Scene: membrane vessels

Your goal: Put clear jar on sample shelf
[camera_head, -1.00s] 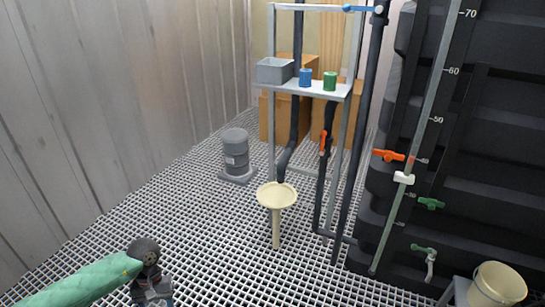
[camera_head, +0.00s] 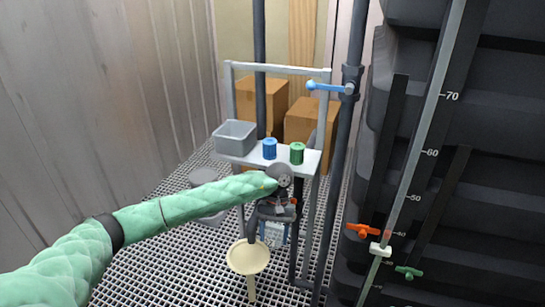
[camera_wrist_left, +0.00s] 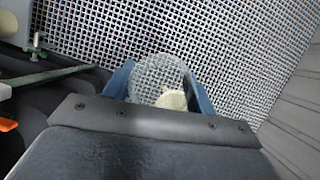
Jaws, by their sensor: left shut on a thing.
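The clear jar (camera_wrist_left: 158,72) shows in the left wrist view as a see-through round vessel between the two blue fingers of my left gripper (camera_wrist_left: 160,88). In the head view my left gripper (camera_head: 273,236) is shut on it, with the jar hard to make out. The gripper hangs below and in front of the sample shelf (camera_head: 312,161), a pale board on a grey frame. On the shelf stand a grey bin (camera_head: 234,138), a blue jar (camera_head: 269,149) and a green jar (camera_head: 297,153). My right gripper is not in view.
A cream funnel-like stand (camera_head: 248,257) is below the gripper. A dark upright pipe with a blue valve handle (camera_head: 325,87) stands right of the shelf. A large black tank (camera_head: 450,200) fills the right. Bare shelf top shows at its right end and front edge.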

